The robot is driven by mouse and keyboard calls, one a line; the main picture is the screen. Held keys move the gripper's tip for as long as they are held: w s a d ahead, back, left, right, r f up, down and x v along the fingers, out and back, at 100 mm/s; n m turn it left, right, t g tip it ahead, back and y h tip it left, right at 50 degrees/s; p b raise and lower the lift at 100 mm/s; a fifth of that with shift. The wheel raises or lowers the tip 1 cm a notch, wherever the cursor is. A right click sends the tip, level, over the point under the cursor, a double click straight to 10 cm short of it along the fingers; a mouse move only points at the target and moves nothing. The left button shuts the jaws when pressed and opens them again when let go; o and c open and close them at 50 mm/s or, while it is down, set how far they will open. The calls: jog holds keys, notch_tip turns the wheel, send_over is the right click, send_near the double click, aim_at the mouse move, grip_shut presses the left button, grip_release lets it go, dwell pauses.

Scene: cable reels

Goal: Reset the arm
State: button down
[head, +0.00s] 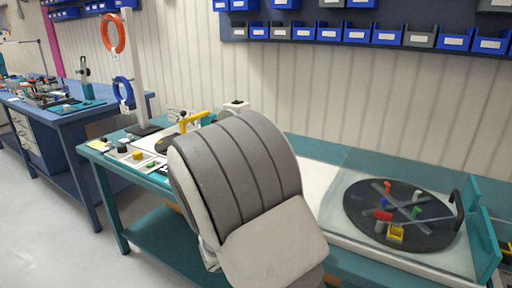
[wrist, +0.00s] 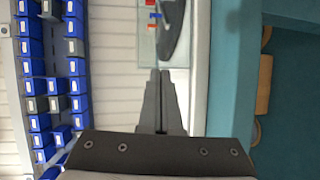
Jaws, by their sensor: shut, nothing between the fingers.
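In the head view my arm (head: 240,180) rises in front of the teal workbench as a large grey and white link and hides the bench's middle. My gripper is not visible in the head view. In the wrist view my gripper (wrist: 160,74) points up the picture, its two fingers together and nothing between them. Beyond the fingertips lies part of the black round turntable (wrist: 174,30). The gripper appears apart from it, though the height is hard to tell.
The black turntable (head: 360,215) with coloured clamps sits at the bench's right under a clear cover. A yellow handle (head: 195,118) and control knobs are at the left. Orange (head: 112,33) and blue cable coils hang on a post. Blue bins (head: 328,34) line the wall. Floor at left is clear.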

jog(key=s+d+r+m+g+y, duration=0.2)
jog(key=s+d+m+g+y, duration=0.15)
jog(key=s, duration=0.45)
jog(key=s+d+r+m+g+y, duration=0.2)
jog(key=s+d+g+y, duration=0.15)
jog(key=s, duration=0.55)
jog(key=s+a+r+t+y, duration=0.4)
jog(key=s+a+r+y, duration=0.1)
jog(key=s+a+y, duration=0.15)
notch_tip(320, 180, up, 17)
jog(key=p, duration=1.6)
jog(key=shift+a+p, duration=0.2)
jog(key=shift+p, duration=0.1)
jog(key=shift+w+d+m, duration=0.1)
jog(key=shift+d+m, duration=0.05)
jog(key=shift+m, duration=0.2)
